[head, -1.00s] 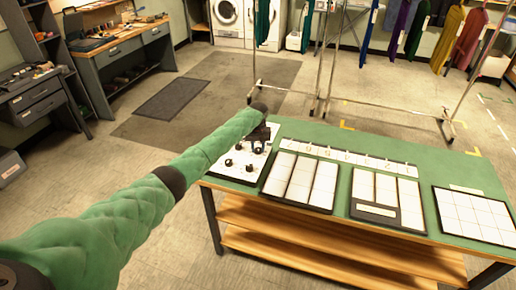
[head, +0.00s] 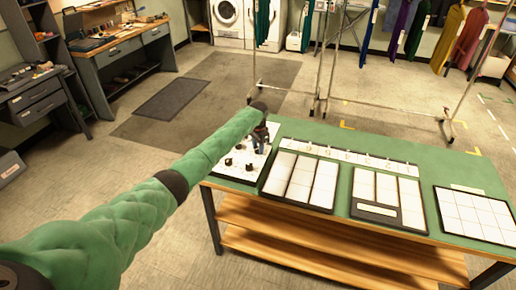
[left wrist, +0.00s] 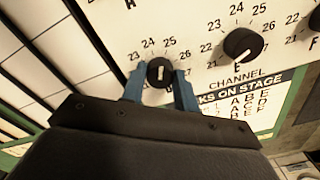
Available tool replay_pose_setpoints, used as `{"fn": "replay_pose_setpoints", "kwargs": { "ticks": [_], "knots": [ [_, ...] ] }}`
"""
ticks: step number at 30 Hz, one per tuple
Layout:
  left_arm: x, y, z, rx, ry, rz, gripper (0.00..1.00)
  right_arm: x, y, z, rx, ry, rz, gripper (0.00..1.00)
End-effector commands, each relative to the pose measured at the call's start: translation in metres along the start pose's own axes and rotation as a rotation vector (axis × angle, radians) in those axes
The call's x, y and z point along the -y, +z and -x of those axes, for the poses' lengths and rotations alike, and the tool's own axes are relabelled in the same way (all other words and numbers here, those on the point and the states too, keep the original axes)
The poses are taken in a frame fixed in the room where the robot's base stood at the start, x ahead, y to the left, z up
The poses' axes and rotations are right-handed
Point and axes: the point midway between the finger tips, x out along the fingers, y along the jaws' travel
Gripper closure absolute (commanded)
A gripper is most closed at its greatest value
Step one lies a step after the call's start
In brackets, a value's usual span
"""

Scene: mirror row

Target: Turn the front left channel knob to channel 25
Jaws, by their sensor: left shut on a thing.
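The white channel panel (head: 226,169) lies at the left end of the green table, with several black knobs on it. My left gripper (head: 260,147) reaches down to the panel from above. In the left wrist view its blue fingers (left wrist: 160,82) are on both sides of a black knob (left wrist: 160,70), shut on it. The numbers 23, 24, 25 and 26 arc around this knob. Its white mark stands nearly upright, roughly between 24 and 25; the exact setting is hard to tell. My right gripper is not in view.
A second knob (left wrist: 242,44) sits just right of the held one, above the word CHANNEL. White-tiled boards (head: 300,180) cover the table to the right. A clothes rack (head: 322,75) stands behind the table. Open floor lies left of the table.

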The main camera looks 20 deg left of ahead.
Motion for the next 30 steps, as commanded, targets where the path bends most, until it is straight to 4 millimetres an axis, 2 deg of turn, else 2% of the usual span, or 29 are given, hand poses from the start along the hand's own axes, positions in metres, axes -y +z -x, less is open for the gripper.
{"fn": "replay_pose_setpoints", "kwargs": {
  "ticks": [5, 12, 29, 30],
  "knots": [
    [0.000, 0.000, 0.000, 0.000, 0.000, -0.107, 0.93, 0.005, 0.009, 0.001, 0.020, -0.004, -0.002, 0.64],
    [0.000, 0.000, 0.000, 0.000, 0.000, -0.196, 0.93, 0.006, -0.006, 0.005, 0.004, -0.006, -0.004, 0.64],
    [0.000, 0.000, 0.000, 0.000, 0.000, -0.226, 0.93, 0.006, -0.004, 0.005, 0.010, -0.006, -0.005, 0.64],
    [0.000, 0.000, 0.000, 0.000, 0.000, -0.226, 0.66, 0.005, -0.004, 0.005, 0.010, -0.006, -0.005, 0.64]
  ]
}}
